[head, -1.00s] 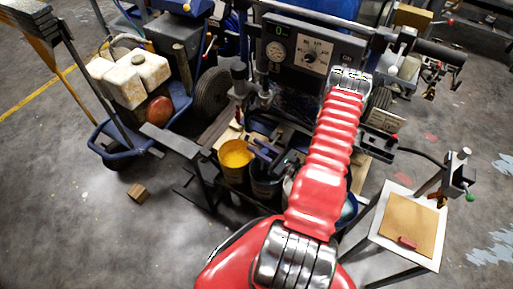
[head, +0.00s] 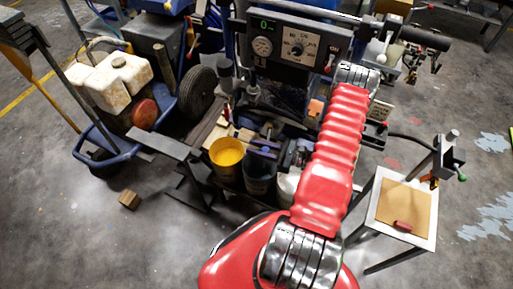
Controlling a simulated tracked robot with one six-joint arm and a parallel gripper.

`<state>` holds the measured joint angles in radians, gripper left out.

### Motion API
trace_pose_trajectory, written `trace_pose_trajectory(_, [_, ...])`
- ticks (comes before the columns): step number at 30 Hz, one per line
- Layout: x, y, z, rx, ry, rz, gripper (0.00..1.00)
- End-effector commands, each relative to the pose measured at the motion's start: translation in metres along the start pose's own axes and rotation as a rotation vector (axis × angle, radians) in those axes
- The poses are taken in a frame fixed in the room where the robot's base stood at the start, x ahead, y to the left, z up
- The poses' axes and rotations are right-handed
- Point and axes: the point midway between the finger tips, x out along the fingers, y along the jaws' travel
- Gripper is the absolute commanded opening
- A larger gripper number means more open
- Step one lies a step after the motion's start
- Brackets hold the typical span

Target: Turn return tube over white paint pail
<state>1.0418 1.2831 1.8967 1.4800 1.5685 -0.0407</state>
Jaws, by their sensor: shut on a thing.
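A white pail (head: 287,186) stands low in the machine's front, partly hidden behind my red arm. To its left are a dark pail (head: 258,178) and a pail of yellow paint (head: 226,155). A dark bluish bar-like part (head: 264,145) lies above the dark pail; I cannot tell if it belongs to the return tube. The return tube cannot be made out for certain. My arm reaches up and away over the pails' right side. My gripper is hidden beyond the arm's far end, so its fingers and what they touch do not show.
The striper's control panel (head: 298,48) with a gauge stands behind the pails. A dark metal stand (head: 172,150) is at left. A small table with a tan top (head: 401,204) is at right. A wooden block (head: 129,199) lies on the open floor at left.

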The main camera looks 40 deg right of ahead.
Motion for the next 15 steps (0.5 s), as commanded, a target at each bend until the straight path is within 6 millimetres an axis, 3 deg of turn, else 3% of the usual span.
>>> trace_pose_trajectory(10, [0.0017, 0.0054, -0.0012, 0.009, 0.0, 0.02, 0.0])
trace_pose_trajectory(11, [0.0018, 0.0055, -0.0013, 0.009, 0.0, 0.021, 0.26])
trace_pose_trajectory(15, [0.0021, 0.0048, -0.0012, 0.007, 0.001, 0.02, 0.36])
